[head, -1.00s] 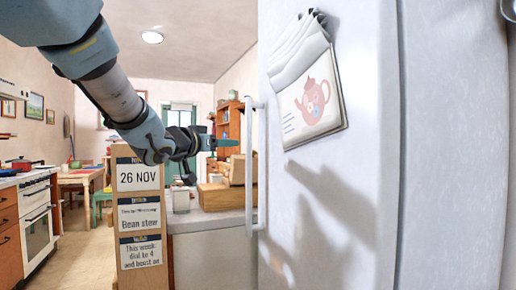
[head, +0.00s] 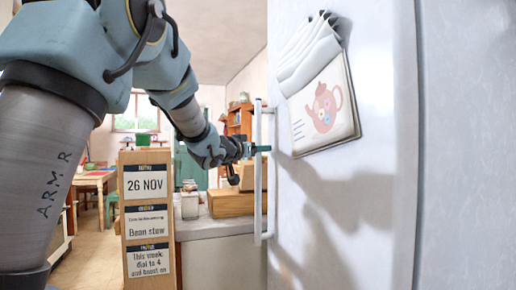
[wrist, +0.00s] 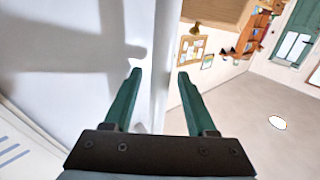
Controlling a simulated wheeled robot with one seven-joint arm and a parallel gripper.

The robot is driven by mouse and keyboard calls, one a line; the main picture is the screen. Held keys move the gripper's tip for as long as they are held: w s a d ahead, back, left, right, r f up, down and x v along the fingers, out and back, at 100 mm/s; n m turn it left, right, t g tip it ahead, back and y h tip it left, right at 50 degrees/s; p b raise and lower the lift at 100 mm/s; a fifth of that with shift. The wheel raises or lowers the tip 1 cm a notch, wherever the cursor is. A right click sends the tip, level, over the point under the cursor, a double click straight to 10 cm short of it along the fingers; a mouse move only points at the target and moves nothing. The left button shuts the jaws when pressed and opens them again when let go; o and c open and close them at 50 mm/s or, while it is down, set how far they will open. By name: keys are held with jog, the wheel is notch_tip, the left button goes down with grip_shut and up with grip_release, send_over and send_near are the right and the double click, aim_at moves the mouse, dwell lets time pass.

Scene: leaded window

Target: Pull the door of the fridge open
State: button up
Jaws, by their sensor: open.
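The white fridge door (head: 380,215) fills the right of the head view. Its upright white bar handle (head: 258,205) stands out at the door's left edge. My gripper (head: 262,149) is open at the handle's upper part, with a green finger crossing the bar in the head view. In the wrist view the two green fingers of my gripper (wrist: 159,74) are apart, with a pale upright strip between them that looks like the handle (wrist: 168,45). I cannot tell whether either finger touches it. No gap at the door is clearly visible.
A paper pad with a teapot picture (head: 325,105) hangs on the door. Left of the handle stand a notice board (head: 147,240) and a counter (head: 215,228) with wooden boxes (head: 230,203). A table (head: 95,180) is farther back.

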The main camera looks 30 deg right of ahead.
grip_shut()
dwell(0.5)
dwell(1.0)
